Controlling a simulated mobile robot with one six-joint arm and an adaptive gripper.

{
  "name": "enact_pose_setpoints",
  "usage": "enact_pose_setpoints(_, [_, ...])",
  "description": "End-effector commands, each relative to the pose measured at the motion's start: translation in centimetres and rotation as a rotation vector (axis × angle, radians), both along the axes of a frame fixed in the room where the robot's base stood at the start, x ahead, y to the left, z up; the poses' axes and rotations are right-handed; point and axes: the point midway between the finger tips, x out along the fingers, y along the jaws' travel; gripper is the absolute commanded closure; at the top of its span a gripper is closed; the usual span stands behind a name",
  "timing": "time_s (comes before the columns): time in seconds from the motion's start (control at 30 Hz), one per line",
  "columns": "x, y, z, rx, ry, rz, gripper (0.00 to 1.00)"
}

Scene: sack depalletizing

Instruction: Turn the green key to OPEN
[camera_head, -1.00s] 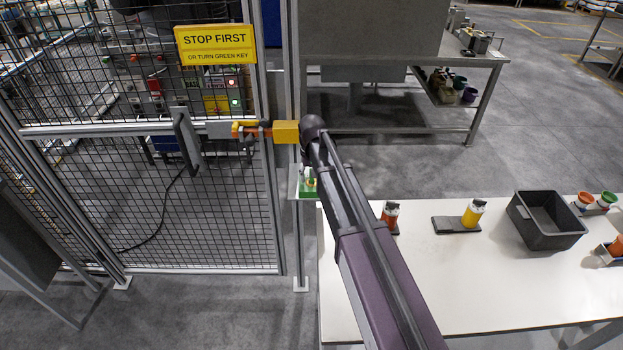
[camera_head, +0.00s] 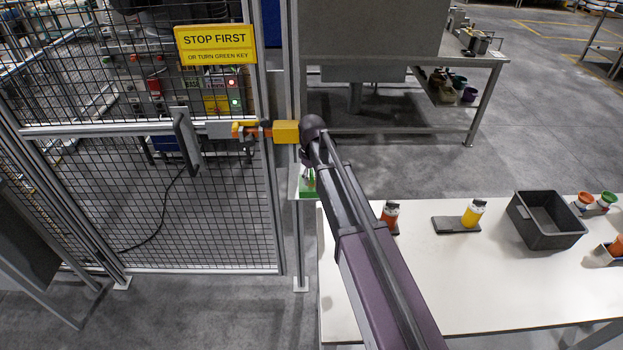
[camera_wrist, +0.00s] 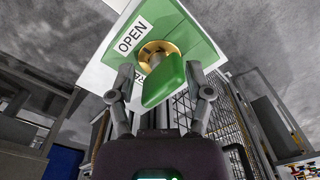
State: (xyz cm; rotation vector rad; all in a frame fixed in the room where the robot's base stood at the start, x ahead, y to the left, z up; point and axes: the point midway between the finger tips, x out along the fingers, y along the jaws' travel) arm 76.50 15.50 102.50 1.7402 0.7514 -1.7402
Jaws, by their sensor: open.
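The green key (camera_wrist: 165,84) sits in a round brass lock (camera_wrist: 157,52) on a green and white panel (camera_wrist: 186,24). A white label reading OPEN (camera_wrist: 131,36) is on the panel, and a second label (camera_wrist: 138,76) is partly hidden. My gripper (camera_wrist: 158,93) is open, with one finger on each side of the key; I cannot tell whether either touches it. In the head view the green panel (camera_head: 307,188) shows beside the gate post, and my arm hides most of the key and my gripper.
A mesh gate with a yellow latch block (camera_head: 286,132) stands to the left. A yellow sign (camera_head: 216,43) reads STOP FIRST OR TURN GREEN KEY. A white table (camera_head: 450,290) at right bears a dark bin (camera_head: 548,222) and several cups.

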Motion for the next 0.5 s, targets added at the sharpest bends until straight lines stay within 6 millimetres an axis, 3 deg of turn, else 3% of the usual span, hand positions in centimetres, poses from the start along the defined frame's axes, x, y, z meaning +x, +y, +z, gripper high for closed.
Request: enact_pose_setpoints(0.5, [0.0, -0.01, 0.0, 0.0, 0.0, 0.348, 0.35])
